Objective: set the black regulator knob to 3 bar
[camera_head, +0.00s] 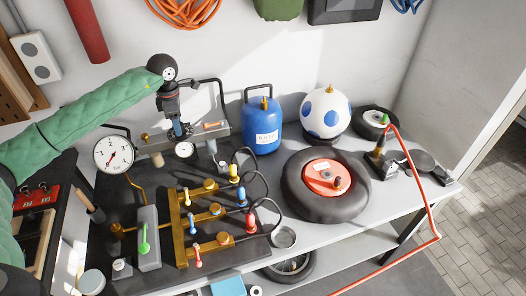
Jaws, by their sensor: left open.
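My left gripper (178,130) comes down from the green-sleeved left arm at the back of the bench. It is open, with its fingertips just above or at the pipework beside a small white dial (184,149). I cannot make out the black regulator knob; the gripper probably covers that spot. Whether the fingers touch anything is too small to tell. A large round gauge (114,153) with a white face stands left of the gripper. It has a dark needle, but its reading is too small to tell for sure. My right gripper is not in view.
A brass manifold (183,232) with coloured valves and hoses stands in front of the gripper. A grey block with a green lever (144,245) is to its left. A blue gas bottle (262,126), a spotted ball (326,113) and a tyre (296,199) stand to the right.

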